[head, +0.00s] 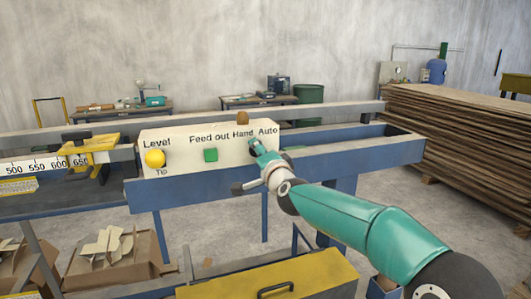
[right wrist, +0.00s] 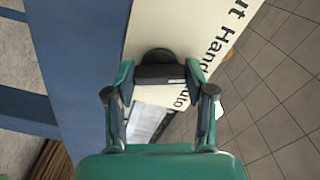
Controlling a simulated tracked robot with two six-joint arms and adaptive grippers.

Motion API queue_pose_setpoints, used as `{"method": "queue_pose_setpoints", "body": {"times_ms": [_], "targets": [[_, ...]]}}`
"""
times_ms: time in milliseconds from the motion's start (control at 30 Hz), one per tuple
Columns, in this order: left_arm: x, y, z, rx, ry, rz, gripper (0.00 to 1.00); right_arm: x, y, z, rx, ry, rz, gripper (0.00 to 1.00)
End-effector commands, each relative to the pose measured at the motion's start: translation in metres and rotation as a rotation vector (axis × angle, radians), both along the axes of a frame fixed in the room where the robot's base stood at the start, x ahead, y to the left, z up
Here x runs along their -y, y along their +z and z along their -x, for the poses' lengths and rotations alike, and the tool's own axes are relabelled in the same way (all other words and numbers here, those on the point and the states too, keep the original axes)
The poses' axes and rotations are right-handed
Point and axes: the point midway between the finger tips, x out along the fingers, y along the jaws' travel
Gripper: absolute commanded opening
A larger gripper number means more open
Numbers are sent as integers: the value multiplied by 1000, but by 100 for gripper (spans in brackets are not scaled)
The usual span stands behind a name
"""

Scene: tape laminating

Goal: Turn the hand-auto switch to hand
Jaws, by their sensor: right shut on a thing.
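The cream control panel (head: 180,133) sits on the blue frame and carries the labels "Level", "Tip", "Feed out", "Hand" and "Auto". My right gripper (head: 256,147) is at the panel's right end, just below the "Hand" and "Auto" labels. In the right wrist view its fingers are closed on the black hand-auto switch (right wrist: 158,57). The fingers hide part of the switch, and I cannot tell which label it points to. My left gripper is not in view.
The panel also has a yellow knob (head: 155,158) and a green button (head: 211,155), both left of my gripper. A brown knob (head: 242,118) stands at the panel's top edge. A blue rail (head: 200,188) runs below. Stacked boards (head: 470,130) stand at the right.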

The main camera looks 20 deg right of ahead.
Motion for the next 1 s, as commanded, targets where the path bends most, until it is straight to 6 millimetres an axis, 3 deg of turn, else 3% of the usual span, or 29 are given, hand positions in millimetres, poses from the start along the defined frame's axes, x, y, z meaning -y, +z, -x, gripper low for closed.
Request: {"method": "queue_pose_setpoints", "body": {"times_ms": [33,400,967,1000], "targets": [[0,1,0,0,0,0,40,-7,-9,-1,-19,15,37,19],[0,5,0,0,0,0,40,-7,-12,-1,-13,17,219,19],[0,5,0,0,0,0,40,-6,-13,-1,-13,15,251,19],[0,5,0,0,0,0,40,-6,-13,-1,-13,15,251,61]]}}
